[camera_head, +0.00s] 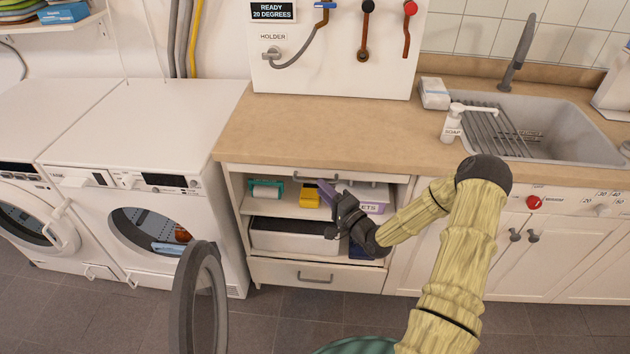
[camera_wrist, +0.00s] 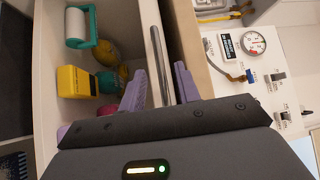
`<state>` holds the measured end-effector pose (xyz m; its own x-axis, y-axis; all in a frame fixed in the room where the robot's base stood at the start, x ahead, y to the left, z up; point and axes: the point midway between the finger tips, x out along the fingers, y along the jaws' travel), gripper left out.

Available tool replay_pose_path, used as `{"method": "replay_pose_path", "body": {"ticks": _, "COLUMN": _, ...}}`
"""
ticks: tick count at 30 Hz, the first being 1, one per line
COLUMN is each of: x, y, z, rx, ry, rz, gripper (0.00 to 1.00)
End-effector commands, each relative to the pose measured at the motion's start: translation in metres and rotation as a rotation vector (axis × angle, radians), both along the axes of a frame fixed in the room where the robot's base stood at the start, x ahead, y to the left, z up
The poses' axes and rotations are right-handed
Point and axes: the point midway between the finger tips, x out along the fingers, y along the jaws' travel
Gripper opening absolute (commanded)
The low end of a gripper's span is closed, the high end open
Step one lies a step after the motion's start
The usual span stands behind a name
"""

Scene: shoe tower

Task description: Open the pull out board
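The pull out board (camera_head: 258,170) is a thin pale front just under the wooden worktop, flush with the cabinet as far as I can tell. Its grey bar handle shows in the wrist view (camera_wrist: 158,55), running lengthwise up the picture. My gripper (camera_head: 323,187) is in front of the cabinet, close to the board's handle. In the wrist view its two purple fingers (camera_wrist: 160,85) are apart, with the bar lined up in the gap between them. I see space on both sides of the bar, so the gripper is open and holds nothing. Part of the handle is hidden behind the gripper.
Below the board is an open shelf with a green-and-white roll (camera_head: 266,190), a yellow item (camera_head: 310,196) and a labelled box (camera_head: 375,196). A lower drawer (camera_head: 290,273) is shut. A washing machine (camera_head: 150,150) stands left with its round door (camera_head: 200,300) swung open.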

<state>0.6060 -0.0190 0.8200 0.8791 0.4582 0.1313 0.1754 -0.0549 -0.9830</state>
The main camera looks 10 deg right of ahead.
Motion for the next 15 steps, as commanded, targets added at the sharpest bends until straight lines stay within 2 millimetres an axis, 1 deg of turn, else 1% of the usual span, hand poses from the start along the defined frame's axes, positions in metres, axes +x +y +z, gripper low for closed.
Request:
{"method": "replay_pose_path", "body": {"ticks": 1, "x": 0.009, "y": 0.005, "z": 0.002, "rx": 0.000, "ry": -0.002, "rz": 0.002, "gripper": 0.33}}
{"method": "replay_pose_path", "body": {"ticks": 6, "x": 0.030, "y": 0.016, "z": 0.005, "rx": -0.001, "ry": -0.001, "rz": 0.001, "gripper": 0.33}}
{"method": "replay_pose_path", "body": {"ticks": 10, "x": 0.037, "y": 0.020, "z": 0.006, "rx": 0.000, "ry": -0.001, "rz": 0.000, "gripper": 0.33}}
{"method": "replay_pose_path", "body": {"ticks": 15, "x": 0.039, "y": 0.020, "z": 0.006, "rx": 0.000, "ry": 0.000, "rz": -0.001, "gripper": 0.33}}
